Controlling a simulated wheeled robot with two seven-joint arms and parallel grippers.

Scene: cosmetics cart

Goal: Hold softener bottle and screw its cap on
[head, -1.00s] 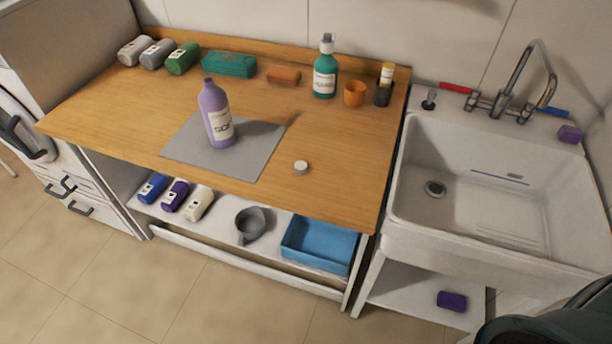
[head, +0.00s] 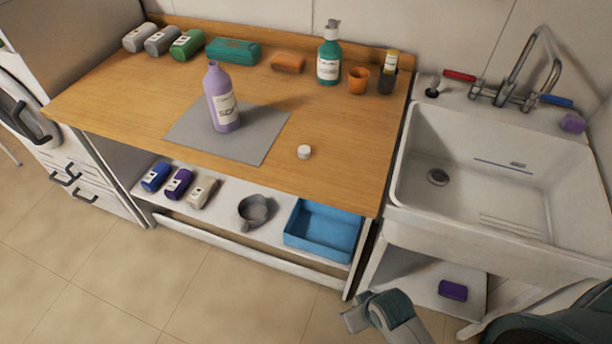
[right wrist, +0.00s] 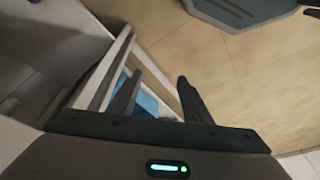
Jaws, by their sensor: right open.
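The purple softener bottle (head: 224,108) stands on the grey mat (head: 255,148) on the wooden worktop. Its neck is bare, with no cap on it. A small white cap (head: 304,152) lies on the bare wood to the right of the mat. My right arm shows at the bottom right of the head view, low in front of the cart and well away from bottle and cap. In the right wrist view my right gripper (right wrist: 156,88) has its two fingers apart with nothing between them. My left gripper is not in view.
A green pump bottle (head: 328,65), orange cup (head: 358,80) and other items line the worktop's back. A blue tray (head: 322,258) and grey pot (head: 253,211) sit on the shelf below. The sink (head: 470,140) is at right. Wood around the cap is clear.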

